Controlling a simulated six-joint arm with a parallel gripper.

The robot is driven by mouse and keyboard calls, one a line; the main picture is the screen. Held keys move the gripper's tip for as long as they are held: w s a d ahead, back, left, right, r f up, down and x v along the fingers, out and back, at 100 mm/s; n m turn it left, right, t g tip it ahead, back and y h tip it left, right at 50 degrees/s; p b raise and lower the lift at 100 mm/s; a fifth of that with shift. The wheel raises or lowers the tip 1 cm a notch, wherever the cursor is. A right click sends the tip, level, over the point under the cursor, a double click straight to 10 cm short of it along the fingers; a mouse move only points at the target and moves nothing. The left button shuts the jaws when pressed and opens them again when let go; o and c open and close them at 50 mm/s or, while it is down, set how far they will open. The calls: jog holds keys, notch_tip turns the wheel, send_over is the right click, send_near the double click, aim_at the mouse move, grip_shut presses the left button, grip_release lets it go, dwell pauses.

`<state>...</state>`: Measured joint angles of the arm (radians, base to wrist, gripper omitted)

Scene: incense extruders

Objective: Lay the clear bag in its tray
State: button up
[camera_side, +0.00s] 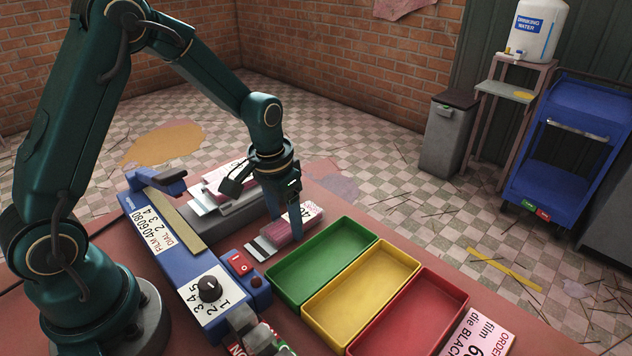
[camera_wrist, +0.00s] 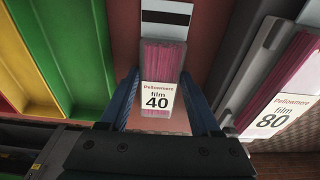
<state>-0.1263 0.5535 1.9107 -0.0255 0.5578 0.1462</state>
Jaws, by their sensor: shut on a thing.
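My gripper (camera_side: 297,232) points down, shut on a clear bag (camera_side: 283,232) of pink sticks. In the wrist view the bag (camera_wrist: 163,55) lies between my two fingers (camera_wrist: 157,82), its white label reading "Pellowmere film 40" and a black-and-white strip at its far end. The bag is close to the red tabletop, just left of the green tray (camera_side: 316,273); I cannot tell whether it touches the table. The yellow tray (camera_side: 362,293) and red tray (camera_side: 408,322) stand beside the green one. All three look empty.
A second bag (camera_wrist: 275,88) labelled "film 80" lies on a grey block beside the blue sealing machine (camera_side: 178,240). The machine has a dial (camera_side: 209,289) and a red switch (camera_side: 239,264). An order card (camera_side: 482,335) lies at the front right, partly cut off.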

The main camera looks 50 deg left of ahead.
aim_at(286, 224)
notch_tip(286, 224, up, 12)
jog(key=w+d+n, duration=0.2)
jog(key=w+n, duration=0.1)
jog(key=d+f+m, duration=0.1)
jog(key=d+f, duration=0.1)
jog(key=d, duration=1.7)
jog(key=shift+s+d+f+m, duration=0.35)
jog(key=shift+s+d+f, duration=0.25)
jog(key=shift+d+f, duration=0.5)
jog(key=shift+s+d+f+m, duration=0.3)
jog(key=shift+s+d+f, duration=0.25)
jog(key=shift+d+f, duration=0.5)
jog(key=shift+s+d+f+m, duration=0.35)
jog(key=shift+s+d+f, duration=0.4)
jog(key=shift+f, duration=0.5)
jog(key=shift+w+d, duration=0.1)
jog(key=shift+w, duration=0.05)
jog(key=o, duration=1.5)
jog(key=shift+c, duration=0.2)
